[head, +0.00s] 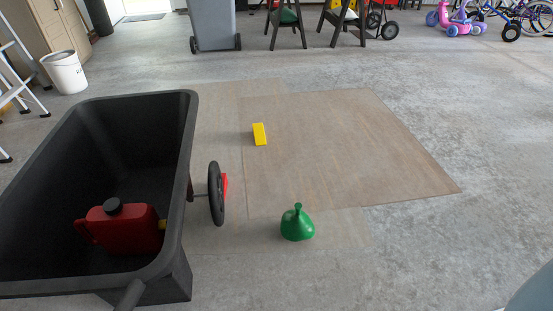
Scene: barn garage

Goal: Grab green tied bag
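The green tied bag (297,224) sits upright on the floor, just right of the black cart, with its tied neck pointing up. It stands near the front edge of the brown floor mat (350,140). Neither of my grippers shows in the head view, and nothing touches the bag.
A black cart (187,200) with a wheel (216,193) fills the left side and holds a red fuel can (122,228). A yellow block (259,134) lies on the mat. A white bucket (64,72) and grey bin (213,22) stand behind. Floor right of the bag is clear.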

